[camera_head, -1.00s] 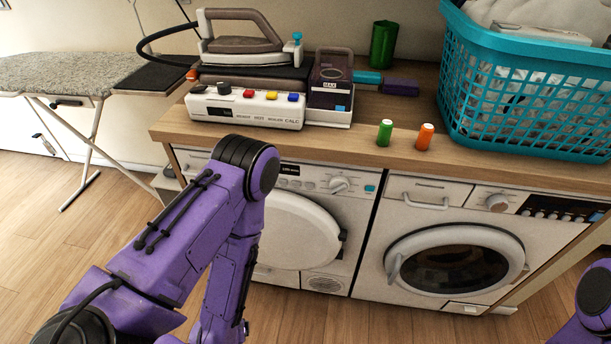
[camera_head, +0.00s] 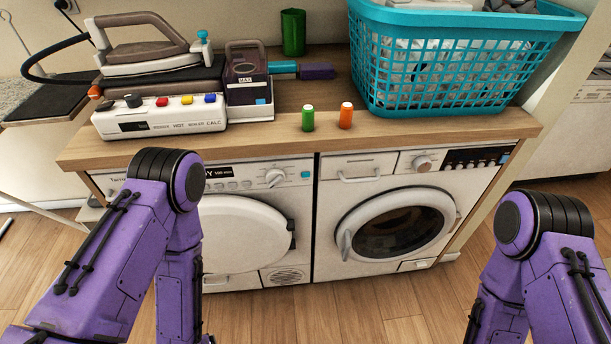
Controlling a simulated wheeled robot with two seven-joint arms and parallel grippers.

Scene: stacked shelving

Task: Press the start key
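Two white front-loading machines stand under a wooden counter. The right machine (camera_head: 392,212) has a dark round door glass, a round knob (camera_head: 422,163) and a black panel (camera_head: 478,157) with a row of small light keys. The left machine (camera_head: 240,225) has a closed white round door, a knob (camera_head: 274,178), small round buttons (camera_head: 232,185) and a dark display. I cannot read which key is marked start. My two purple arms bend down at the left and right of the view, in front of the machines. Both grippers are out of view.
On the wooden counter (camera_head: 400,128) stand a steam iron station (camera_head: 160,118) with coloured buttons, a green spool (camera_head: 308,118), an orange spool (camera_head: 346,115), a green cup (camera_head: 293,32) and a teal laundry basket (camera_head: 440,65). The floor (camera_head: 375,310) before the machines is clear.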

